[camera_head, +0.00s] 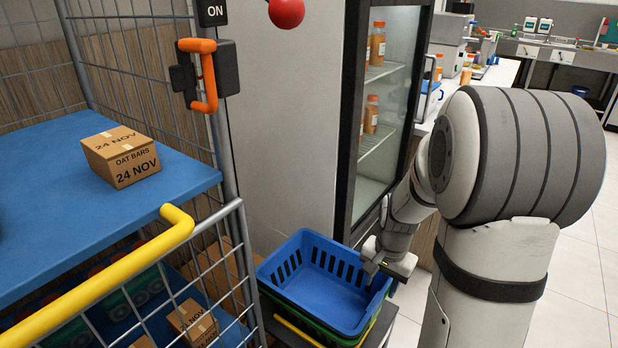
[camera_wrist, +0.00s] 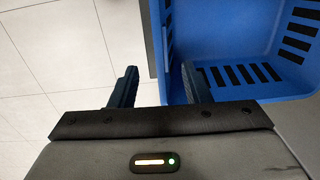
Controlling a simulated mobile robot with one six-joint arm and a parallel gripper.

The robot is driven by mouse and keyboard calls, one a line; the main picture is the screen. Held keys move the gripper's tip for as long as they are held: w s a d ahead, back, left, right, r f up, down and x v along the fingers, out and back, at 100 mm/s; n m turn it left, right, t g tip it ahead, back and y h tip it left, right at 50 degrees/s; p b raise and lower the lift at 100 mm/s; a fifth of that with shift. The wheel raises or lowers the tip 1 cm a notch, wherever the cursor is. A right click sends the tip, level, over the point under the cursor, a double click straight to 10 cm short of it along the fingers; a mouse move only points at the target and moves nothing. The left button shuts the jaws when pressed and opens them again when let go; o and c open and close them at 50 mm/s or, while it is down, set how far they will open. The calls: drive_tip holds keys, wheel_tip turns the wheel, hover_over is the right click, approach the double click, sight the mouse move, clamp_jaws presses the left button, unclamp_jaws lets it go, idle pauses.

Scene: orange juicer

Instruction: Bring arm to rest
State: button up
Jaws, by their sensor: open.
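My gripper (camera_wrist: 158,88) is open and empty at the near rim of the blue basket. In the wrist view one finger is left of the basket wall, over the floor, and the other is over the basket's inside. In the head view my gripper (camera_head: 376,262) is at the right edge of the blue basket (camera_head: 305,280), with my arm reaching down from the right. The basket also shows in the wrist view (camera_wrist: 225,35) and looks empty where it is visible. Whether the fingers touch the rim cannot be told.
A wire cage trolley with a blue shelf (camera_head: 60,215) stands at left, holding an oat bars box (camera_head: 121,157). Its yellow handle (camera_head: 110,280) sticks out in front. A glass-door fridge (camera_head: 385,110) with orange bottles stands behind the basket. White floor (camera_head: 575,290) is clear at right.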

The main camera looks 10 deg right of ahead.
drive_tip(key=s+a+r+n+p, duration=0.3)
drive_tip(key=s+r+p, duration=0.1)
drive_tip(key=r, duration=0.5)
drive_tip(key=s+a+r+n+t+p, duration=0.1)
drive_tip(key=s+a+r+n+p, duration=0.2)
drive_tip(key=r, duration=0.5)
drive_tip(key=s+a+r+n+t+p, duration=0.1)
drive_tip(key=s+a+r+n+p, duration=0.2)
drive_tip(key=s+r+p, duration=0.3)
wheel_tip(320, 180, up, 4)
drive_tip(key=shift+a+f+p, duration=0.2)
drive_tip(key=shift+a+p, duration=0.15)
